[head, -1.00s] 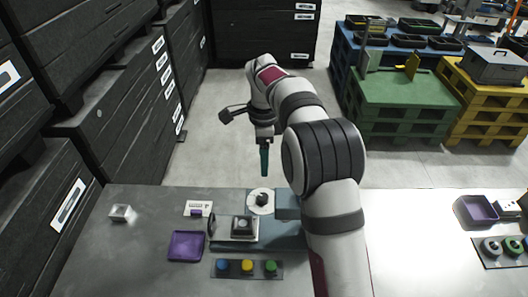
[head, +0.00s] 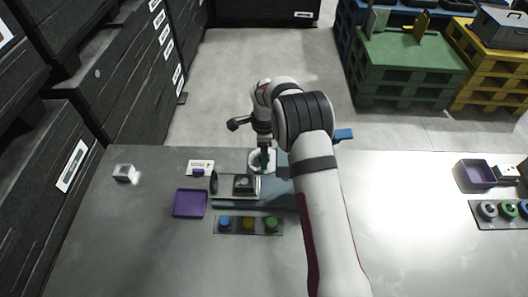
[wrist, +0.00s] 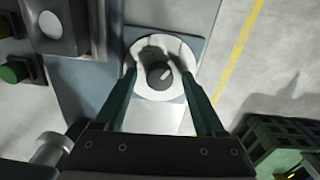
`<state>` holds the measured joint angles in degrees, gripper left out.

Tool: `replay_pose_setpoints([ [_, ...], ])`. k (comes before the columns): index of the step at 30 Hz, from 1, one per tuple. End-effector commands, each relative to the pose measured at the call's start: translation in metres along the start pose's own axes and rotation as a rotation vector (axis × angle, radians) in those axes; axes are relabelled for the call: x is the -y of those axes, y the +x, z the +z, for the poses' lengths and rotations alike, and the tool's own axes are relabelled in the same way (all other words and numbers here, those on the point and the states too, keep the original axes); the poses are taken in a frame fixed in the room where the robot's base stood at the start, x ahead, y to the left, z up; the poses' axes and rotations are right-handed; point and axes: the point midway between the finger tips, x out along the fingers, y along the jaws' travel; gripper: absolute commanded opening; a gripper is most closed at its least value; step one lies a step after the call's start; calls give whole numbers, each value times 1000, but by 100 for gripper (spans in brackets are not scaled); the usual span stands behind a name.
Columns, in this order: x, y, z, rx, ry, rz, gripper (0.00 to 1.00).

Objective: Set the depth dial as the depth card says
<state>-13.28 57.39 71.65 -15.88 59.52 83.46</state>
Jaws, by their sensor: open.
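The depth dial shows in the wrist view as a dark knob (wrist: 159,75) with a light pointer mark, on a round white plate (wrist: 160,45). The pointer slants to the upper right in that view. My gripper (wrist: 159,77) is open, its two green fingers on either side of the knob and apart from it. In the head view my gripper (head: 265,160) is over the dial's white plate (head: 253,159) and partly hides it. A small white card (head: 201,164) with a purple mark, probably the depth card, lies left of the dial; its print is too small to read.
Near the dial are a grey block with a button (head: 244,184), a purple tray (head: 189,204) and a panel of blue, yellow and green buttons (head: 249,225). A clear cube (head: 124,172) sits at far left. Bare table (head: 130,240) lies at front left.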

Motion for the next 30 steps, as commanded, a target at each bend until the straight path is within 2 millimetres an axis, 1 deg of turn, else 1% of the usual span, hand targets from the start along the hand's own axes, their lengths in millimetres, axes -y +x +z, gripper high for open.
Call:
replay_pose_setpoints([
  [2,0,0,0,0,0,0,72],
  [3,0,0,0,0,0,0,68],
  [8,0,-1,0,0,0,0,39],
  [12,0,-1,0,0,0,0,14],
  [14,0,-1,0,0,0,0,3],
  [15,0,-1,0,0,0,0,0],
  [23,0,-1,0,0,-16,0,0],
  [30,0,-1,0,-1,-125,1,0],
])
